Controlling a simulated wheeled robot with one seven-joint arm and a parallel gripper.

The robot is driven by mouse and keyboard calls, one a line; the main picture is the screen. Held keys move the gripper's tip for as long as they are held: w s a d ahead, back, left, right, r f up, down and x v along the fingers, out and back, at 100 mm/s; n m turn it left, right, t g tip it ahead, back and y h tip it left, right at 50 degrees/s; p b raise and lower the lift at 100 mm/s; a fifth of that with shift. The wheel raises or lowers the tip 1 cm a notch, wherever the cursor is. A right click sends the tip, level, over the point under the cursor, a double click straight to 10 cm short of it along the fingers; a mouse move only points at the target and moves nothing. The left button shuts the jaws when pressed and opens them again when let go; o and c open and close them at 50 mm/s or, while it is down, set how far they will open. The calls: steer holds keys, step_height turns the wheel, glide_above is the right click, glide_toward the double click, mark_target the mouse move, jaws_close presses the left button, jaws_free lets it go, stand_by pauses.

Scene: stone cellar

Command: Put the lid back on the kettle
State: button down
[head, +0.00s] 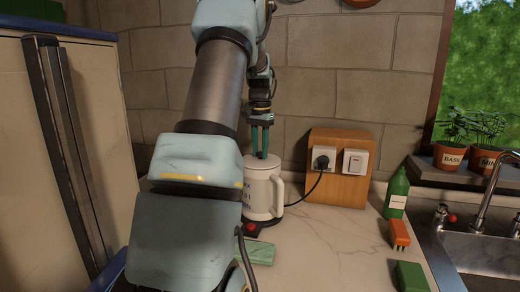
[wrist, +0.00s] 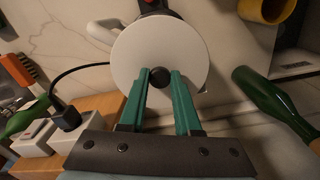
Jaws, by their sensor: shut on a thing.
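The white kettle (head: 262,190) stands upright on its dark base (head: 254,228) on the counter, partly hidden by my arm. In the wrist view its handle (wrist: 102,32) shows at the upper left. The round white lid (wrist: 185,50) with a dark knob fills the middle of the wrist view and covers the kettle's top. My gripper (wrist: 160,77) is shut on the lid's knob, one green finger on each side. In the head view my gripper (head: 260,152) points straight down at the kettle's top. I cannot tell whether the lid is fully seated.
A wooden block with sockets (head: 338,190) stands right of the kettle, with a black cord running to it. A green bottle (head: 397,195), an orange brush (head: 399,233) and a sink (head: 480,245) are farther right. A green cloth-like block (head: 257,253) lies in front. The middle counter is clear.

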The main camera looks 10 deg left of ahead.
steer(key=shift+c, duration=0.3)
jaws_free()
stand_by(0.5)
steer(key=shift+r, duration=0.1)
steer(key=shift+r+p, duration=2.1)
steer(key=shift+r, duration=1.3)
jaws_close()
